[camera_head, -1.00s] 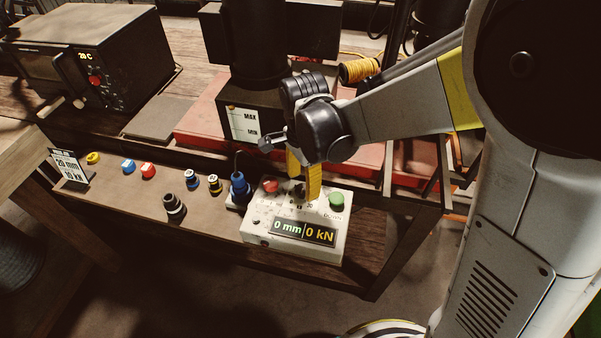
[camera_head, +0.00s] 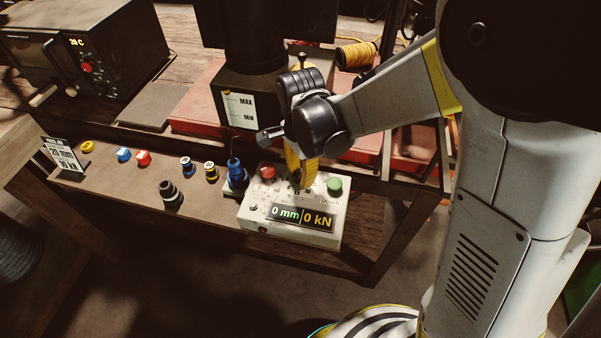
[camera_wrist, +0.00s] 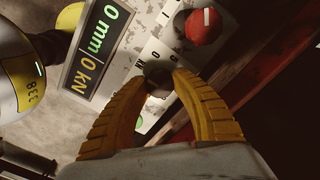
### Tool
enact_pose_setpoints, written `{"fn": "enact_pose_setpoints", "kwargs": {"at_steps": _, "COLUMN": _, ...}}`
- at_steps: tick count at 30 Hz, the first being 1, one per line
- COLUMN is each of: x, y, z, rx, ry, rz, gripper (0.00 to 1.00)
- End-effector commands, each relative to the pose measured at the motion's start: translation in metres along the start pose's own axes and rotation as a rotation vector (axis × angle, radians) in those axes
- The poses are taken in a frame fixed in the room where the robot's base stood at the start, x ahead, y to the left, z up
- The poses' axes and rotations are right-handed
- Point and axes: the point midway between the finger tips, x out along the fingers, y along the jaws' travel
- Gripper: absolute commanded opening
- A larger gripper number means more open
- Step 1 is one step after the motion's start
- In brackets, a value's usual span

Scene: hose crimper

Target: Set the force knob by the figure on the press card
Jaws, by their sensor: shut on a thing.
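The control box (camera_head: 252,213) is pale and stands at the bench's front edge. Its display (camera_head: 302,217) reads 0 mm and 0 kN; it also shows in the wrist view (camera_wrist: 97,45). The press card (camera_head: 66,156) stands at the bench's left end and appears to read 20 mm and 10 kN. My gripper (camera_head: 303,184) points down at the box panel between the red button (camera_head: 267,173) and the green button (camera_head: 334,185). In the wrist view its yellow fingers (camera_wrist: 160,74) are shut on a small dark knob (camera_wrist: 157,84), mostly hidden; its pointer is not readable.
Left of the box are a blue plugged connector (camera_head: 236,176), several fittings and caps, including a black fitting (camera_head: 170,195). The press (camera_head: 262,106) stands behind on a red base (camera_head: 196,108). An oven-like box (camera_head: 85,50) is at the back left.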

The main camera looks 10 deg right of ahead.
Motion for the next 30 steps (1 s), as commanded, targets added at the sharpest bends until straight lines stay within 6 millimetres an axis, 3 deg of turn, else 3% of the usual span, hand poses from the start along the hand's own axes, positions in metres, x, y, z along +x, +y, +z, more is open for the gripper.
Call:
{"fn": "enact_pose_setpoints", "kwargs": {"at_steps": 11, "x": 0.0004, "y": 0.0000, "z": 0.0000, "rx": -0.195, "ry": 0.000, "rz": 0.000, "gripper": 0.00}}
{"fn": "enact_pose_setpoints", "kwargs": {"at_steps": 30, "x": 0.0002, "y": 0.0001, "z": 0.0001, "rx": -0.797, "ry": 0.000, "rz": 0.000, "gripper": 0.00}}
